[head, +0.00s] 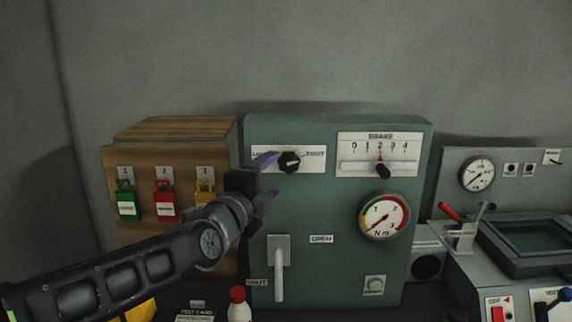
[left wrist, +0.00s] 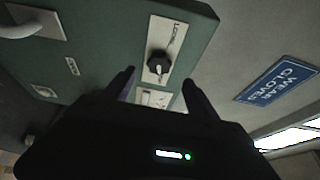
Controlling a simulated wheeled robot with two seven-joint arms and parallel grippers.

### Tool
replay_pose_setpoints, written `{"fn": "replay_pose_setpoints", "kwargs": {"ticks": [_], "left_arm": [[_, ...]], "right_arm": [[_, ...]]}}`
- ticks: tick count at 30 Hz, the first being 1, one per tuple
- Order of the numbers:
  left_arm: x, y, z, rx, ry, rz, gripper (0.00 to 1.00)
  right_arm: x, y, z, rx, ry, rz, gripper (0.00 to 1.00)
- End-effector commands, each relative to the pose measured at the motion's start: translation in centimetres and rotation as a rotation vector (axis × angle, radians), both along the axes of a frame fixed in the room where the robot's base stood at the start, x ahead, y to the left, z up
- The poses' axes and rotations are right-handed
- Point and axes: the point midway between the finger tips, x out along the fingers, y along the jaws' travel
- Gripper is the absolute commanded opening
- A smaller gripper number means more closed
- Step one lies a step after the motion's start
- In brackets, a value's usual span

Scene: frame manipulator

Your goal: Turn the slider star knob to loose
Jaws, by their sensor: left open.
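The black star knob (head: 289,162) sits on a white plate on the green panel's upper left, with a label reading TIGHT to its right. The left wrist view also shows the star knob (left wrist: 158,64), ahead of the fingertips. My left gripper (head: 270,180) is open, with purple fingers. Its upper finger overlaps the plate's left part, just left of the knob; contact cannot be told. In the left wrist view, my left gripper (left wrist: 158,77) has nothing between its fingers. The brake slider (head: 382,170) stands near 2 on its scale. My right gripper is not in view.
The green panel (head: 330,210) also bears a round gauge (head: 384,216) and a white lever (head: 279,265). A wooden box (head: 150,150) with coloured padlocks stands left, behind my arm. A grey console (head: 470,265) stands right. A bottle (head: 238,305) stands in front.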

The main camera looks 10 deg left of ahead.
Motion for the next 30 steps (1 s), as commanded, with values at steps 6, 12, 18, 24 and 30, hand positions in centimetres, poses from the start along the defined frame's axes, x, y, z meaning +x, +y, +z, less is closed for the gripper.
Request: {"fn": "replay_pose_setpoints", "kwargs": {"ticks": [6,12,18,24,30], "left_arm": [[1.1,-0.2,0.1,-0.001,0.002,-0.002,0.67],[3.9,-0.6,0.1,-0.001,0.003,-0.002,0.67],[6.7,-1.0,0.1,0.000,0.002,-0.001,0.67],[7.8,-1.1,0.0,0.000,0.000,-0.001,0.67],[7.7,-1.1,0.0,0.000,0.000,-0.001,0.67]], "right_arm": [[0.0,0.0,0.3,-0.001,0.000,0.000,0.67],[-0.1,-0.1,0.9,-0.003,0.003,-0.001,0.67],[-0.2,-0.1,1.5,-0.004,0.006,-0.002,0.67],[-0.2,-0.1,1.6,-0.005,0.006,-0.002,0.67],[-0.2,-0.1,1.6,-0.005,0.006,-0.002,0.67]]}}
